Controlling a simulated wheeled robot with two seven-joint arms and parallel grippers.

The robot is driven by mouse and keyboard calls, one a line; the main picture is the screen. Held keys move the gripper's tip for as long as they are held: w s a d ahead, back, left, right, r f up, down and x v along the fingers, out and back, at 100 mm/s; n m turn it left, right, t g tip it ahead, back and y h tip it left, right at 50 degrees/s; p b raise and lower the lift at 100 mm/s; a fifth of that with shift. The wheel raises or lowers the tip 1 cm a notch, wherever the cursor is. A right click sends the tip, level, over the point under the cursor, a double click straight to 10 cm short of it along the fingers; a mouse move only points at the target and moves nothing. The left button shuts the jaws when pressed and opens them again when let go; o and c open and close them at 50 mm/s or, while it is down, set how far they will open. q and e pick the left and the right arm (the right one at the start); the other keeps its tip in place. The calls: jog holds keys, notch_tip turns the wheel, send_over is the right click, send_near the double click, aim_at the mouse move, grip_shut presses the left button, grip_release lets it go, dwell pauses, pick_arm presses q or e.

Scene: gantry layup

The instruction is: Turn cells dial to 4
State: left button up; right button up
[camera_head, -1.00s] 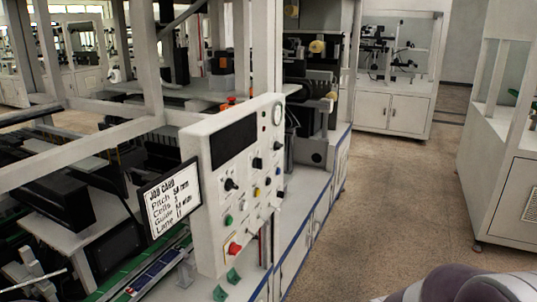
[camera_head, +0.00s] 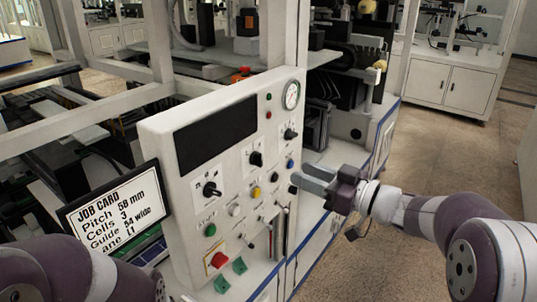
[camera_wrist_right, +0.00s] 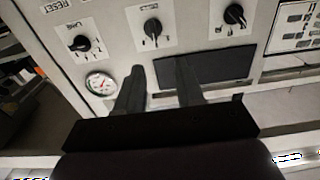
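The control panel (camera_head: 180,150) carries three black dials in a row: a left dial (camera_head: 211,189), a middle dial (camera_head: 256,158) and a right dial (camera_head: 290,134). Their labels are too small to read in the head view. In the right wrist view the panel appears inverted; the dial near the gauge (camera_wrist_right: 100,83) seems labelled "LANE" (camera_wrist_right: 80,43), beside the middle dial (camera_wrist_right: 153,28). My right gripper (camera_head: 301,180) is open and empty in front of the panel's right edge; its parted fingers (camera_wrist_right: 160,65) show in the wrist view, apart from the dials. My left gripper is out of view.
Several buttons and switches, including a red button (camera_head: 218,260), sit below the dials. A dark display (camera_head: 215,132) is above. White frame beams stand behind; floor is clear at right.

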aim_at(262, 156)
jog(key=p+x, duration=0.1)
jog(key=x, duration=0.4)
jog(key=p+x, duration=0.1)
jog(key=x, duration=0.4)
jog(key=shift+w+f, duration=0.1)
jog(key=shift+w, duration=0.35)
jog(key=shift+w+a, duration=0.1)
jog(key=shift+a, duration=0.05)
jog(key=shift+w+f, duration=0.15)
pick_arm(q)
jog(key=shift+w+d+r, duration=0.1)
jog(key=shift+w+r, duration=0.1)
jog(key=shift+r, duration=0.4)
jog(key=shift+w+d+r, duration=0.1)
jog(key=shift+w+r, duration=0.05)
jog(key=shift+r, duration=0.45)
pick_arm(e)
grip_shut()
